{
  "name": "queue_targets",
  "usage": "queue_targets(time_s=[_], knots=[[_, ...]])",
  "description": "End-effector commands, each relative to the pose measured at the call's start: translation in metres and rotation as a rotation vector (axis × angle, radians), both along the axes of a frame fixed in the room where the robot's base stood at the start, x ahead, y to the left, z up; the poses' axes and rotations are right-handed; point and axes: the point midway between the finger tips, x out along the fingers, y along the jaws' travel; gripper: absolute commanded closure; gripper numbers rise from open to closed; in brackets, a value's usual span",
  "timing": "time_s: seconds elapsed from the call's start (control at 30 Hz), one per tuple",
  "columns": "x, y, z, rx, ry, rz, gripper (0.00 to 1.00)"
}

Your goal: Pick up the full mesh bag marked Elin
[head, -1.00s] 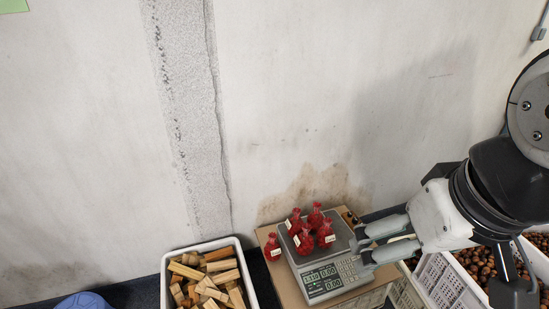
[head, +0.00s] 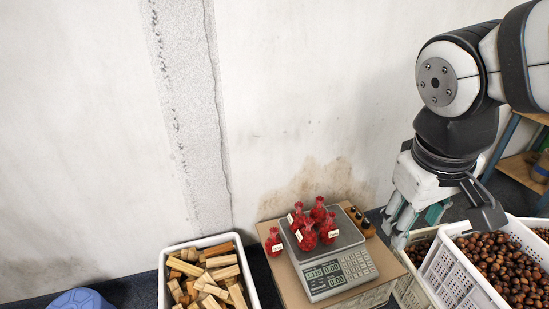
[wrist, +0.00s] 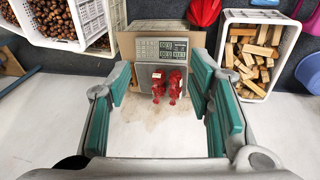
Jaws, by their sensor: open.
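Several red mesh bags with white tags stand close together on the scale (head: 345,234). One bag (head: 274,243) stands at the left on the brown board beside the scale. The tag writing is too small to read, so I cannot tell which bag is marked Elin. In the wrist view, red bags (wrist: 158,86) show on the scale (wrist: 150,75), beyond and between my fingers. My gripper (head: 407,222) is open and empty, to the right of the scale and apart from the bags. Its green-padded fingers (wrist: 168,112) are spread wide in the wrist view.
A white crate of wood blocks (head: 165,262) stands left of the scale. White crates of chestnuts (head: 437,268) stand at the right. A small wooden holder with dark-topped items (head: 360,221) sits right of the scale. The wall is close behind.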

Motion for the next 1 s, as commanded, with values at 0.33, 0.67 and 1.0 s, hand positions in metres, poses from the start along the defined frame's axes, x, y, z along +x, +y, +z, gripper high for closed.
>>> queue_targets(time_s=[0.33, 0.67, 1.0], knots=[[0.116, -0.041, -0.092, -0.368, 0.241, 0.225, 0.53], [0.229, -0.053, -0.184, -0.762, 0.417, 0.495, 0.53], [0.344, -0.022, -0.296, -1.204, 0.54, 0.843, 0.53]])
